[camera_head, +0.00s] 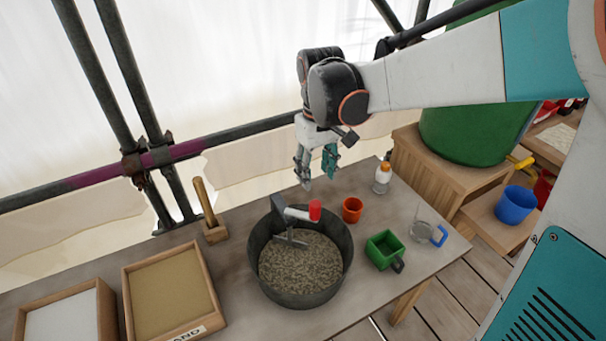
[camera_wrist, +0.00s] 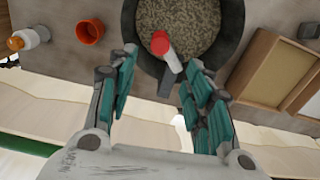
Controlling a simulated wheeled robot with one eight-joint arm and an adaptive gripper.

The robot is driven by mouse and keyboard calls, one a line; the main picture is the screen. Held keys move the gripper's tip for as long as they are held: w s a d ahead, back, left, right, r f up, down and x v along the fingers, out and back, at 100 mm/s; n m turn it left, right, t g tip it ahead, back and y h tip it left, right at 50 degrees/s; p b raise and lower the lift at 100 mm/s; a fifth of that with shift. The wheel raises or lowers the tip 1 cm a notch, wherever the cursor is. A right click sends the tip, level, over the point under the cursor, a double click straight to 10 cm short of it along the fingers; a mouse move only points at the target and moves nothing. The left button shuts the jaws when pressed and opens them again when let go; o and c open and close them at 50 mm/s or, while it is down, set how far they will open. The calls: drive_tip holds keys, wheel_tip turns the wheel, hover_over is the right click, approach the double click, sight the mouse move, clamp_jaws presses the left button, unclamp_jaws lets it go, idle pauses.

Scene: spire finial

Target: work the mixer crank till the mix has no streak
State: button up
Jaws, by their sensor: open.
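The mixer tub (camera_head: 256,244) is a dark round pan on the table, filled with a speckled grey-brown mix (camera_head: 300,268). A crank (camera_head: 296,212) with a pale arm and a red knob (camera_head: 315,210) sits over the tub, joined to a grey paddle in the mix. My gripper (camera_head: 318,180) is open and empty, above and behind the tub, apart from the knob. In the wrist view the red knob (camera_wrist: 160,43) shows beyond and between my open fingers (camera_wrist: 155,85). The mix (camera_wrist: 180,22) looks mottled; I cannot tell streaks from grain.
An orange cup (camera_head: 352,210), a green scoop box (camera_head: 384,250), a clear jug (camera_head: 424,230) and a white bottle (camera_head: 382,178) stand right of the tub. Scaffold poles (camera_head: 110,170) run behind the table.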

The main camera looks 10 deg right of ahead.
sight(315, 202)
drive_tip(key=shift+m, duration=0.3)
wheel_tip(315, 202, down, 14)
drive_tip(key=b, duration=0.4)
drive_tip(key=shift+r, duration=0.15)
clamp_jaws()
